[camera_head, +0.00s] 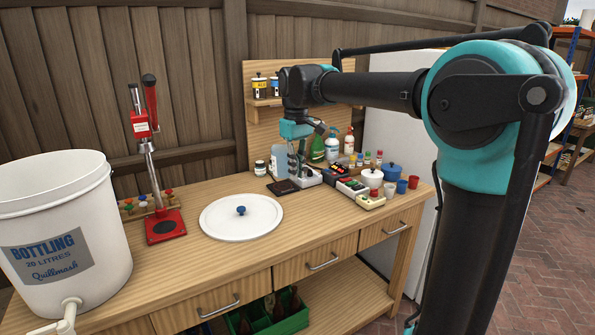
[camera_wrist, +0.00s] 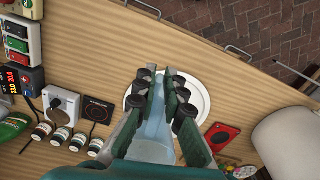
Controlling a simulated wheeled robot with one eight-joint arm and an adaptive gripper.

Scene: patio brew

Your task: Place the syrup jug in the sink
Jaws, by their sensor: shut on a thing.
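My gripper (camera_head: 297,170) hangs over the back right of the wooden bench, pointing down. In the wrist view its two fingers (camera_wrist: 165,78) are closed around a pale blue, translucent vessel (camera_wrist: 154,128), which looks like the syrup jug. In the head view the jug (camera_head: 279,161) shows beside the fingers, partly hidden by them. I cannot tell for sure whether its base is clear of the bench.
A red bench capper (camera_head: 165,226) and a white bottling bucket (camera_head: 66,235) stand at the left. Bottles, a blue pot (camera_head: 392,172), cups and small devices crowd the right. The bench front (camera_head: 190,285) is mostly clear.

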